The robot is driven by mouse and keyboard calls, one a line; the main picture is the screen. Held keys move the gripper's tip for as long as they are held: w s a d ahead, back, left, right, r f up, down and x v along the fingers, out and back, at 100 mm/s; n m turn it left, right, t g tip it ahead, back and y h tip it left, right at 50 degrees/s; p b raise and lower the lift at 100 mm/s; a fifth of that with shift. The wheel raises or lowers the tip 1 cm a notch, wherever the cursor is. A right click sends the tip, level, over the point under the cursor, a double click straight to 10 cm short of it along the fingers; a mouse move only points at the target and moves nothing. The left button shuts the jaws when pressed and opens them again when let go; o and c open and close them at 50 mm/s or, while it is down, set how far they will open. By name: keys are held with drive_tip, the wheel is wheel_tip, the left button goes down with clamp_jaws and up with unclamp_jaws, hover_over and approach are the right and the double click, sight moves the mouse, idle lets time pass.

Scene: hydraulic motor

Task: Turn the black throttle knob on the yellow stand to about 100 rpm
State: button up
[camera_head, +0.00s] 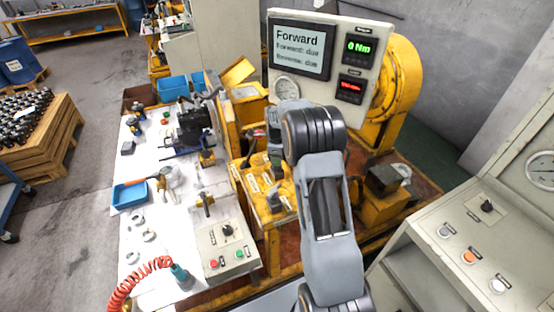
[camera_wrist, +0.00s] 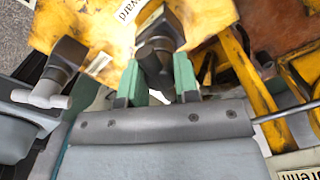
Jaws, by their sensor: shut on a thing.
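The yellow stand (camera_head: 284,217) is at the centre of the head view, partly covered by my arm. In the wrist view its yellow top (camera_wrist: 90,25) shows with labels, one ending in "ward". My gripper (camera_wrist: 157,85) has green fingers, one on each side of the black throttle knob (camera_wrist: 154,60), and is shut on it. In the head view the arm hides the fingers and the knob. A display panel (camera_head: 383,35) reads "Forward", "Forward: due", "Reverse: due". Its green readout (camera_head: 358,46) shows 0 Nm; its red readout (camera_head: 351,87) is too small to read.
A black and grey lever (camera_wrist: 60,70) stands left of my gripper in the wrist view. A white bench (camera_head: 160,215) with tools and a button box (camera_head: 228,250) is on the left. A control console (camera_head: 470,235) stands at the right.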

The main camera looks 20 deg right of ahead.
drive_tip(key=o, duration=0.9)
drive_tip(key=shift+o, duration=0.2)
wheel_tip(320, 180, up, 14)
drive_tip(key=b, duration=0.1)
drive_tip(key=shift+b, duration=0.4)
drive_tip(key=shift+f, duration=0.1)
